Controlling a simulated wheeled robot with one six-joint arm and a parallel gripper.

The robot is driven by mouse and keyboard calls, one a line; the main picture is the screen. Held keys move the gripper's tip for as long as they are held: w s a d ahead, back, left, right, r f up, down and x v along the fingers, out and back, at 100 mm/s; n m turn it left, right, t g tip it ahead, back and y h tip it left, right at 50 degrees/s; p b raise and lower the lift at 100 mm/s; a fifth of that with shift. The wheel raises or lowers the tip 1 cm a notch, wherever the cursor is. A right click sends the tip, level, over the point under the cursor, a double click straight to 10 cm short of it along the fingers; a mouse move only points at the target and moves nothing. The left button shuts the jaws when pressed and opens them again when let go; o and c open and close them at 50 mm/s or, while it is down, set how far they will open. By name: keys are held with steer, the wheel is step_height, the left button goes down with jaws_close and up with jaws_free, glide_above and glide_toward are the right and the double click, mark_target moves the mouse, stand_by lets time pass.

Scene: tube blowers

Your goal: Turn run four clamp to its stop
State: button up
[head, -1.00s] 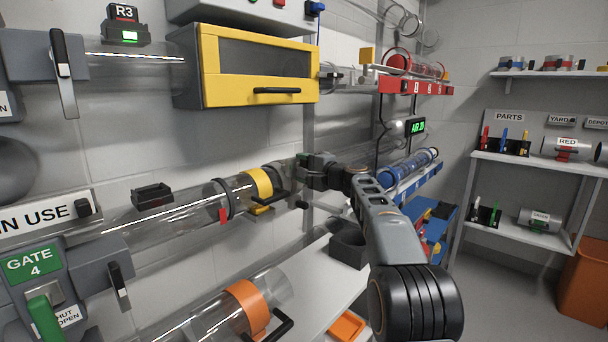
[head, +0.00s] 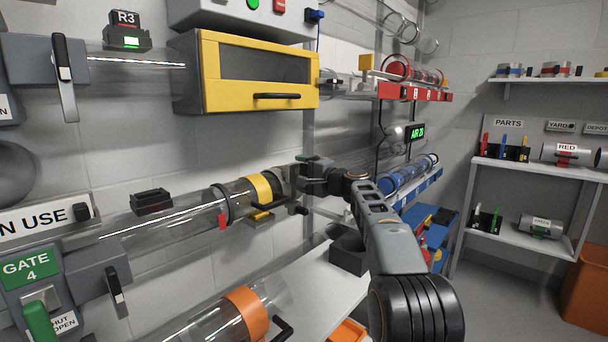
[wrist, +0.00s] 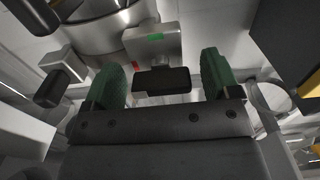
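The run four tube (head: 180,219) runs along the wall to the right from the green GATE 4 plate (head: 26,268). It has a yellow collar (head: 260,189) and a dark collar at its right end. My gripper (head: 302,170) is at that end, and its fingertips are small and partly hidden in the head view. In the wrist view my green fingers (wrist: 162,78) stand apart. A black clamp handle (wrist: 161,82) under a grey block with a green mark (wrist: 155,37) shows between them, with gaps on both sides. A small red mark is beside the block. Contact is not visible.
A black handle (wrist: 52,88) is left of the fingers in the wrist view. Below my arm are a dark open bin (head: 349,252) and a tube with an orange collar (head: 246,307). A yellow-framed box (head: 262,107) is above. Shelves are at the right.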

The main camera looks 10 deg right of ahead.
steer(key=v, duration=1.3)
steer(key=shift+s+d, duration=0.25)
steer(key=shift+s, duration=0.05)
steer(key=s+a+r+n+g+h+p, duration=0.4)
steer(key=s+a+g+p, duration=0.5)
steer(key=p, duration=0.8)
steer(key=s+d+r+n+g+h+p, duration=0.1)
steer(key=s+n+h+p, duration=0.5)
steer(key=s+p, duration=1.2)
step_height(320, 180, up, 2)
steer(key=s+g, duration=0.1)
steer(key=s, duration=0.2)
steer(key=shift+n+h, duration=0.3)
steer(key=shift+n, duration=0.1)
